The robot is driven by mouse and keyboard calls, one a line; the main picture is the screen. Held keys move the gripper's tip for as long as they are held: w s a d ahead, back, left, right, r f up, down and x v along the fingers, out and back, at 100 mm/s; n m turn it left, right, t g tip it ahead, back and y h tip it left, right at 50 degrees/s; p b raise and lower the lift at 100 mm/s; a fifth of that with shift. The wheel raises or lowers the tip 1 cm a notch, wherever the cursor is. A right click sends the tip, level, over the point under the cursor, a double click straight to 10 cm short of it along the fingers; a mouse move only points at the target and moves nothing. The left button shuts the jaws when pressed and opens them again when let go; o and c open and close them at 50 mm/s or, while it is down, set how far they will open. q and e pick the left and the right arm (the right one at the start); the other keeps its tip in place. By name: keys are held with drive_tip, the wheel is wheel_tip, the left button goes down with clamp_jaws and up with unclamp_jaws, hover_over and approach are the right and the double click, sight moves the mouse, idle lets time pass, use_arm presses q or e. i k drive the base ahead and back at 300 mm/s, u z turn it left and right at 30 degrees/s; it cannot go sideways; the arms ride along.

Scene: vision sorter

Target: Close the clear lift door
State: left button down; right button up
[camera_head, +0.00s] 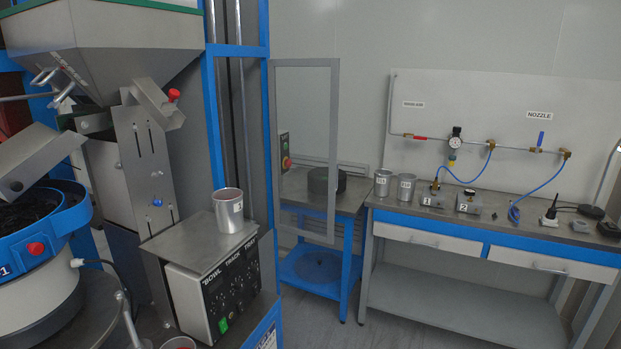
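Neither of my grippers is in view.
A metal cup (228,209) stands on the control box (215,280) in front of the lift. A small blue-framed table (345,227) is behind the door. A workbench (490,228) is at right. Grey floor (375,330) is free in the foreground.

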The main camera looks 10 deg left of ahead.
sight(332, 166)
drive_tip(key=i, duration=1.8)
drive_tip(key=z, duration=3.4)
drive_tip(key=k, duration=0.3)
drive_tip(key=u, duration=2.4)
